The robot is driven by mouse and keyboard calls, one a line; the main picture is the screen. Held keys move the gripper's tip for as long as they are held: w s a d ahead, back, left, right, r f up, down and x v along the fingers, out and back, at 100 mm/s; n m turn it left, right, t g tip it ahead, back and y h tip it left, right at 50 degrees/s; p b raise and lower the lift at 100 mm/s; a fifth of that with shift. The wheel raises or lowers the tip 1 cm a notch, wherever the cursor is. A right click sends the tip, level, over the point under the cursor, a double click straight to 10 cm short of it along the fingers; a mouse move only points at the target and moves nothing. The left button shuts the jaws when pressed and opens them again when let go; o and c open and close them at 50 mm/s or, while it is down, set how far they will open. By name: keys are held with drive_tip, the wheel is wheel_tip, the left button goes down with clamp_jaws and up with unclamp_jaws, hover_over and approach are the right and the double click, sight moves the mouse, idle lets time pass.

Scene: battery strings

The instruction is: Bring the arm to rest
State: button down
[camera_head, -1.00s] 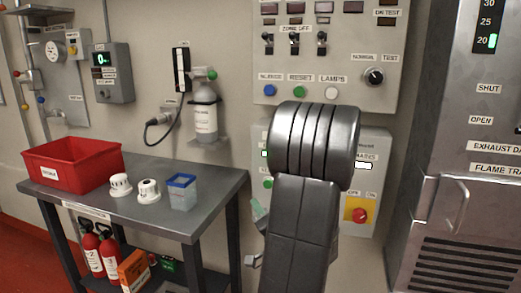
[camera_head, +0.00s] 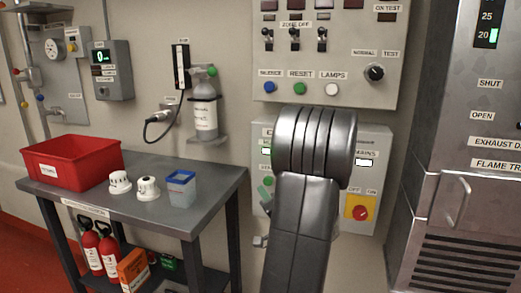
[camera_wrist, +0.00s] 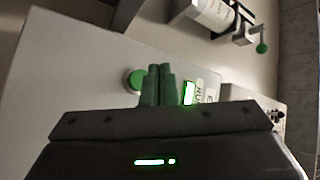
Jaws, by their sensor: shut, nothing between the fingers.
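My arm stands upright in front of the lower wall panel in the head view and hides part of it. In the wrist view, the two green-grey fingers of my gripper (camera_wrist: 158,86) are together with nothing between them. They point toward the light panel, beside a round green button or lamp (camera_wrist: 136,79) and a lit green indicator (camera_wrist: 189,93). I cannot tell whether the fingertips touch the panel. In the head view my arm hides most of the gripper.
A metal table (camera_head: 205,205) at the left bears a red bin (camera_head: 72,165), two white detectors and a blue-rimmed cup (camera_head: 181,188). A grey bottle (camera_head: 204,112) hangs on the wall. The control panel (camera_head: 340,55) is above my arm, and a metal cabinet (camera_head: 440,150) is at right.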

drive_tip(key=shift+f+b, duration=0.2)
drive_tip(key=shift+b, duration=0.6)
drive_tip(key=r+p, duration=0.1)
drive_tip(key=p, duration=0.2)
drive_tip(key=shift+p, duration=0.3)
drive_tip(key=p, duration=0.3)
drive_tip(key=shift+s+a, duration=0.1)
drive_tip(key=shift+s, duration=0.15)
